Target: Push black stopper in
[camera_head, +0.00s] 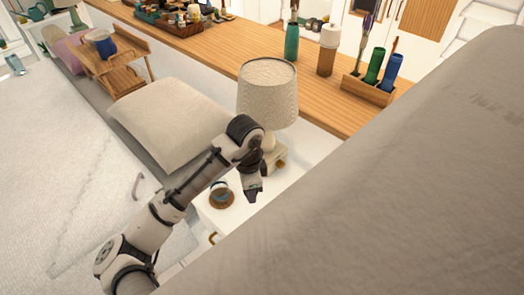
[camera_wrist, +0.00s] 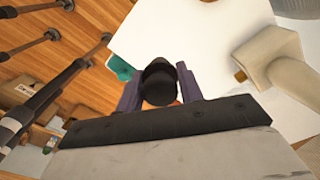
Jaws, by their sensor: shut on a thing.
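In the wrist view, a black rounded thing (camera_wrist: 158,82), which looks like the black stopper, sits between the two dark purple fingers of my gripper (camera_wrist: 160,88). The fingers are shut on its sides. What lies beneath it is mostly hidden. In the head view, my gripper (camera_head: 253,196) points down over the white bedside top, just below the table lamp. The stopper cannot be told apart from the dark fingers there.
A lamp (camera_head: 267,95) stands close behind my gripper. A round wooden piece with a small cup-like thing (camera_head: 221,196) sits just left of it. A large grey-beige surface (camera_head: 420,190) fills the right. A cushion (camera_head: 170,125) lies to the left.

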